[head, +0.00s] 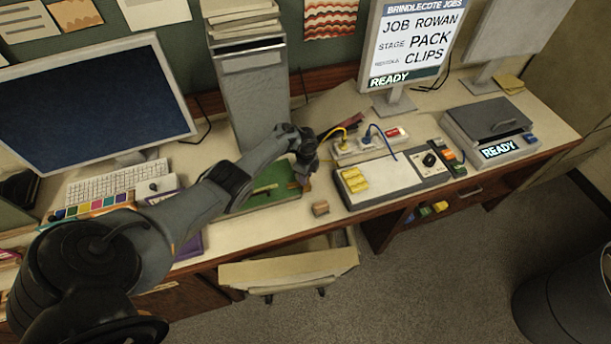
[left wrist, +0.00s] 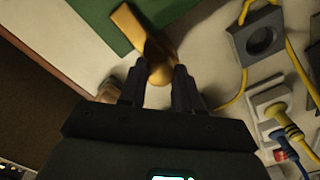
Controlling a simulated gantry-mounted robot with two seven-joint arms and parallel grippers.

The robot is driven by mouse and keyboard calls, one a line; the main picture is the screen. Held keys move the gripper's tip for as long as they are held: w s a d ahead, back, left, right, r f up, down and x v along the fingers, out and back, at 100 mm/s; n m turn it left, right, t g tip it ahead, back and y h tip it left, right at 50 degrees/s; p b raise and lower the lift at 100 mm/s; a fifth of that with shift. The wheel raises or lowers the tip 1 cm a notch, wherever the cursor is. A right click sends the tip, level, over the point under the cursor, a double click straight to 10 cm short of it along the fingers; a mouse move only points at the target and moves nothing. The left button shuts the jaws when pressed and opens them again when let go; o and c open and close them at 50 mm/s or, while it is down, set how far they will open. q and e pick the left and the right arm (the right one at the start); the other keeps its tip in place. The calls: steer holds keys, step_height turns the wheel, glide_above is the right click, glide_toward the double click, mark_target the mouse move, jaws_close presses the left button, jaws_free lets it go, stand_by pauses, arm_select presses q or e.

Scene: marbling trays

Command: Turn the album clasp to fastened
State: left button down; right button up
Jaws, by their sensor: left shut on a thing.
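The green album (head: 270,197) lies flat on the desk, partly hidden behind my left arm. Its green cover also shows at the top of the left wrist view (left wrist: 98,14). The yellow-brown clasp (left wrist: 137,34) lies slanted across the album's edge, its rounded end reaching out over the desk. My left gripper (head: 306,184) is at the album's right edge. In the left wrist view its two fingers (left wrist: 160,82) are shut on the clasp's rounded end. The clasp is small and largely hidden in the head view. My right gripper is not in view.
A small wooden block (head: 320,208) sits near the desk's front edge, close to my left gripper. A white board with yellow blocks (head: 355,181) and a power strip with cables (head: 366,147) are to the right. An open drawer (head: 290,270) juts out below.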

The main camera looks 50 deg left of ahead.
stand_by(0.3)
arm_select(q)
steer(key=c, duration=0.8)
jaws_free()
step_height(320, 180, up, 11)
steer(key=p, duration=0.4)
steer(key=shift+f, duration=0.1)
